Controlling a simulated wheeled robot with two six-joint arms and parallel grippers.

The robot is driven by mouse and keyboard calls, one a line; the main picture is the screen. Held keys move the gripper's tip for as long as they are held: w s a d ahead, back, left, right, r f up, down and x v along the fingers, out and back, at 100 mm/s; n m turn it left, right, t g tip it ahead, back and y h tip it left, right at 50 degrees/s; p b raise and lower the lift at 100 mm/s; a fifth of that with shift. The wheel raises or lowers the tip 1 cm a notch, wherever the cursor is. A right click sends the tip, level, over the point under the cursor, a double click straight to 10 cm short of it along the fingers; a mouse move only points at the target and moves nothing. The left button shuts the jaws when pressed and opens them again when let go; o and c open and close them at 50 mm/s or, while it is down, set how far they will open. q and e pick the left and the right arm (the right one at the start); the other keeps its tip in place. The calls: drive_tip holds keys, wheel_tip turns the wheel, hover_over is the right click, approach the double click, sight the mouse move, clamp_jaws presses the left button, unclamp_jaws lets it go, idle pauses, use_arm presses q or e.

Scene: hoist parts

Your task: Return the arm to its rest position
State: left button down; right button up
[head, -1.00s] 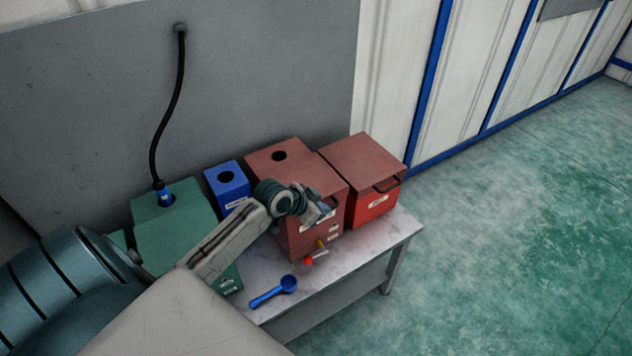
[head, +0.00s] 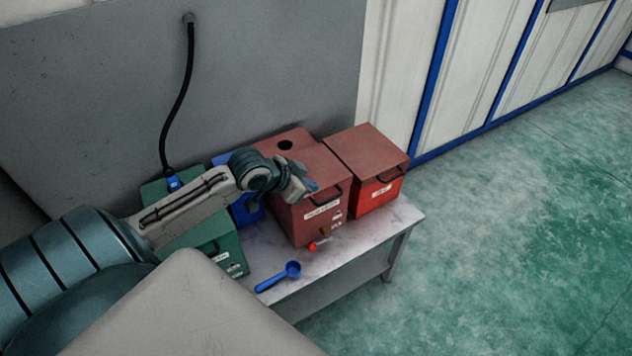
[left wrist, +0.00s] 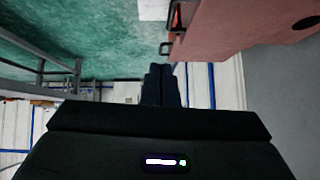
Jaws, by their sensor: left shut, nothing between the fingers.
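My left arm comes in from the left in the head view. Its gripper (head: 305,187) hangs in front of the larger red-brown box (head: 314,170) and covers part of its front and top. In the left wrist view the left gripper's fingers (left wrist: 160,85) are together with nothing between them. That view also shows a red-brown surface (left wrist: 225,25) with a black handle, beside the fingers. My right gripper is in neither view.
A table (head: 345,245) carries a green box (head: 215,235), a blue box (head: 247,210), a second red box (head: 377,195), a blue scoop (head: 280,277) and a small red-tipped part (head: 318,243). A black cable (head: 180,95) runs from the wall panel. The floor right is clear.

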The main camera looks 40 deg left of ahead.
use_arm(q)
drive_tip(key=shift+s+r, duration=0.3)
drive_tip(key=shift+s, duration=0.05)
drive_tip(key=s+d+f+n+g+y, duration=0.1)
drive_tip(key=s+d+f+g, duration=0.15)
drive_tip(key=s, duration=0.55)
drive_tip(key=s+d+f+n+g+y, duration=0.1)
drive_tip(key=s+d+f+n, duration=0.1)
drive_tip(key=s+d+f, duration=0.35)
drive_tip(key=s+d+f+n+g+y, duration=0.1)
drive_tip(key=s+d+g+y, duration=0.1)
drive_tip(key=s, duration=0.8)
drive_tip(key=s+f+x, duration=0.1)
drive_tip(key=s+x, duration=0.2)
drive_tip(key=x, duration=1.1)
drive_tip(key=s+f+x, duration=0.1)
drive_tip(key=s+x, duration=0.2)
drive_tip(key=x, duration=1.2)
drive_tip(key=s+a+f+g, duration=0.1)
drive_tip(key=s+f+g, duration=0.1)
drive_tip(key=s+f, duration=1.7)
drive_tip(key=shift+s+f+h, duration=0.3)
drive_tip(key=shift+f, duration=0.45)
